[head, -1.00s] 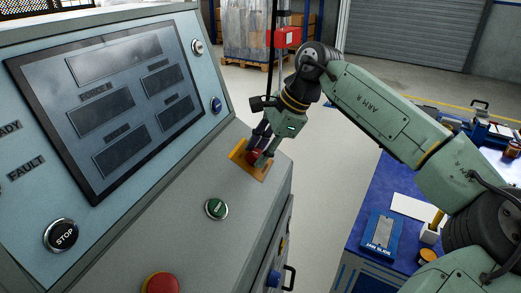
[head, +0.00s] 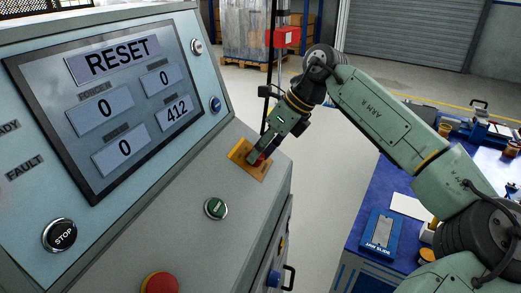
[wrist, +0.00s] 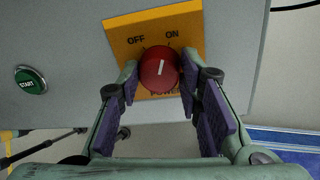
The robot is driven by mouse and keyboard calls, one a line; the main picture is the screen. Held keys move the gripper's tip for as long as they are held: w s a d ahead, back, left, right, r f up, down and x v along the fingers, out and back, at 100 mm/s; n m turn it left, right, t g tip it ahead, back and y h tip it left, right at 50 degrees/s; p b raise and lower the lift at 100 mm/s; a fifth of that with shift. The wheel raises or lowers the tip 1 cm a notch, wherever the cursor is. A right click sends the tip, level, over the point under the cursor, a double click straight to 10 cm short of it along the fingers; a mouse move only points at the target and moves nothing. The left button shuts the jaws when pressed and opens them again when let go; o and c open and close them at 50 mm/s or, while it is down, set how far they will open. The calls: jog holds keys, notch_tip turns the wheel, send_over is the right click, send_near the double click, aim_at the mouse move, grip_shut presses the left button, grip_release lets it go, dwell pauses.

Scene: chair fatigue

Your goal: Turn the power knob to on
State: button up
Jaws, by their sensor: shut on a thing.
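The power knob (wrist: 159,68) is round and red with a white line, on a yellow plate (wrist: 120,30) marked OFF and ON. In the wrist view its line points about straight up, between the two words; I cannot tell which tick it meets. My gripper (wrist: 160,77) has its fingers on both sides of the knob and is shut on it. In the head view my gripper (head: 258,160) reaches down to the yellow plate (head: 238,150) and mostly hides the knob. The panel display (head: 115,95) is lit, showing RESET, zeros and 412.
A green START button (wrist: 31,80) sits left of the plate. The console also has a STOP button (head: 61,235) and a large red button (head: 160,284). A blue bench (head: 375,205) with tools stands at right. Bare floor lies between.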

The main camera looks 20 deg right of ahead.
jog(key=shift+d+m, duration=0.1)
jog(key=shift+m, duration=0.5)
jog(key=o, duration=1.2)
jog(key=shift+c, duration=0.2)
jog(key=v, duration=1.2)
